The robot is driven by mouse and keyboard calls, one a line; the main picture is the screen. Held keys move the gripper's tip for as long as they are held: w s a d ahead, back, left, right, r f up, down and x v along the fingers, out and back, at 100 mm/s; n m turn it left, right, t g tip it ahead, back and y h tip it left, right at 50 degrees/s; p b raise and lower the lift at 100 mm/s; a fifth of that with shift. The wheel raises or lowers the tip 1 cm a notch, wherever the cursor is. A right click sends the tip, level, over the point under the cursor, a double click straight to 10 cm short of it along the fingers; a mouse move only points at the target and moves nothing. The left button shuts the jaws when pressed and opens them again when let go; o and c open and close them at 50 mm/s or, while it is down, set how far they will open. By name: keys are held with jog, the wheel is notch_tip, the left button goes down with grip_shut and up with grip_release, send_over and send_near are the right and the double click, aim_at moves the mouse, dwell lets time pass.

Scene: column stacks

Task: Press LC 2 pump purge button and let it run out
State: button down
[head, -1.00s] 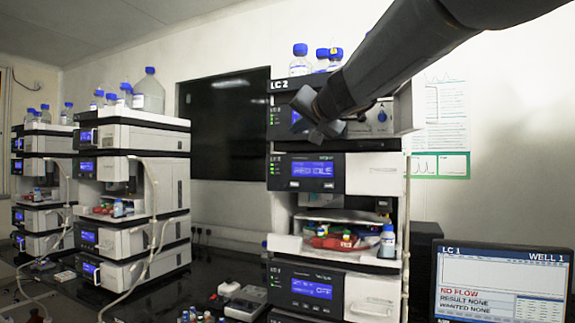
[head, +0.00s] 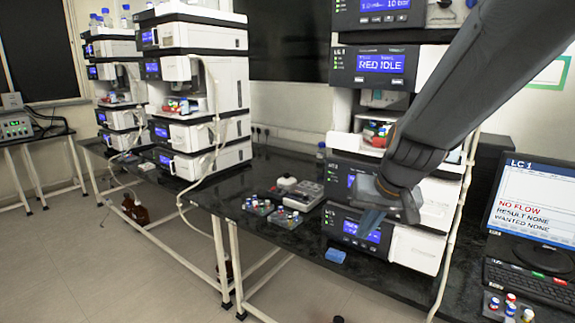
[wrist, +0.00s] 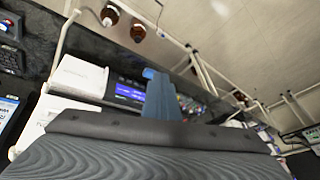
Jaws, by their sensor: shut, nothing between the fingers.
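A small label beside that display seems to read LC 1, but is too small to be sure. My gripper (head: 371,218) is shut and empty, its blue fingertips in front of the bottom module (head: 415,251), by its lit blue display (head: 362,232). In the wrist view, the fingertips (wrist: 157,95) point at a module with a lit display (wrist: 130,92). I cannot make out a purge button or tell whether the tips touch anything.
Other stacks (head: 205,95) stand on the bench to the left. Vial trays (head: 285,218) and a blue block (head: 335,256) lie on the black bench. A monitor (head: 535,200) and keyboard (head: 530,285) stand right. The floor (head: 140,285) at the front left is clear.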

jog(key=s+d+f+n+g+h, duration=0.1)
jog(key=s+d+f+g, duration=0.1)
jog(key=s+f, duration=0.8)
jog(key=s+g, duration=0.1)
jog(key=s, duration=0.3)
jog(key=shift+s+n+g, duration=0.15)
jog(key=shift+n+g, duration=0.15)
jog(key=shift+g, duration=0.1)
jog(key=shift+a, duration=0.15)
dwell(2.0)
